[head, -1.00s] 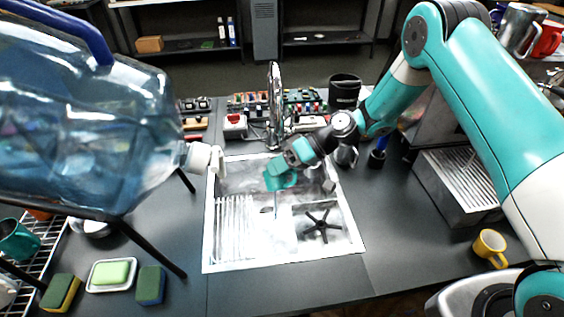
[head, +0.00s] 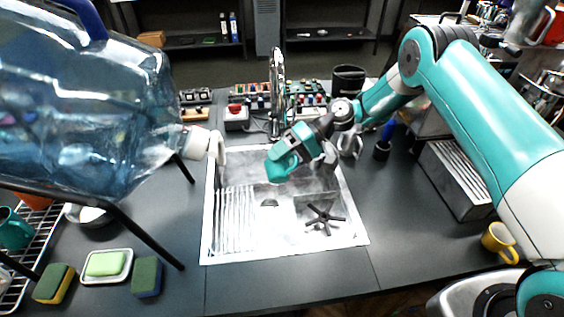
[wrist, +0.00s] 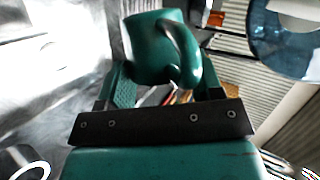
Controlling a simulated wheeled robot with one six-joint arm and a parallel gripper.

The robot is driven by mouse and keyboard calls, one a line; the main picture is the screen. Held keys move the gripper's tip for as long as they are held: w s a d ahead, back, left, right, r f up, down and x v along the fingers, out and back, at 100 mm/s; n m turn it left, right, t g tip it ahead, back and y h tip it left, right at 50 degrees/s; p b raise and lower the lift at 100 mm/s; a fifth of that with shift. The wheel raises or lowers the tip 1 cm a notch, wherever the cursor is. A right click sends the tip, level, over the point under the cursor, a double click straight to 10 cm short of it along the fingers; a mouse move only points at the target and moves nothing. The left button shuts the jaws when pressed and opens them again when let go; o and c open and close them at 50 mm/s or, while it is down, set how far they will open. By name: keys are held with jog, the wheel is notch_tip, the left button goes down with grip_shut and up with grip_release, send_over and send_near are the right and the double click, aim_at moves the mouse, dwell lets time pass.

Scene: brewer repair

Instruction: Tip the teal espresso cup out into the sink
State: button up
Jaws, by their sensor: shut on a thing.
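The teal espresso cup (wrist: 150,50) is between the fingers of my gripper (wrist: 165,88) in the wrist view, its handle toward the camera. My gripper is shut on it. In the head view the cup (head: 281,169) is held above the steel sink (head: 222,246), near the middle of the basin and clear of its rims. The cup looks tilted, but its mouth is hidden, so I cannot tell what is inside. The sink has a ribbed left part and a dark star-shaped piece at the right of its floor.
A large blue water bottle (head: 80,110) lies on a stand at the left, its white cap near the sink's left rim. A tall chrome faucet (head: 277,85) stands behind the sink. A yellow mug (head: 497,240) is at the right. Sponges (head: 147,277) lie front left.

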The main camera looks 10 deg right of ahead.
aim_at(276, 171)
dwell(0.3)
jog(key=shift+s+a+r+n+t+p, duration=0.1)
jog(key=shift+s+r+n+t+p, duration=0.1)
jog(key=shift+r+n+t+p, duration=0.45)
jog(key=shift+s+r+n+t+p, duration=0.3)
jog(key=shift+r+n+t+p, duration=0.15)
jog(key=shift+t+p, duration=0.25)
jog(key=shift+s+r+n+t, duration=0.1)
jog(key=shift+s+n+t, duration=0.25)
jog(key=shift+n+t, duration=0.15)
jog(key=shift+s+r+n+t, duration=0.25)
jog(key=shift+s+n+t, duration=0.55)
jog(key=shift+n+t, duration=0.25)
jog(key=shift+s+f+n+t+b, duration=0.3)
jog(key=shift+t+b, duration=0.3)
jog(key=shift+b, duration=0.65)
jog(key=b, duration=0.2)
jog(key=n+t+b, duration=0.1)
jog(key=b, duration=0.1)
jog(key=shift+s+f, duration=0.25)
jog(key=shift+s, duration=0.15)
jog(key=shift+s+f+n+b, duration=0.15)
jog(key=shift+n+b, duration=0.1)
jog(key=shift+b, duration=0.55)
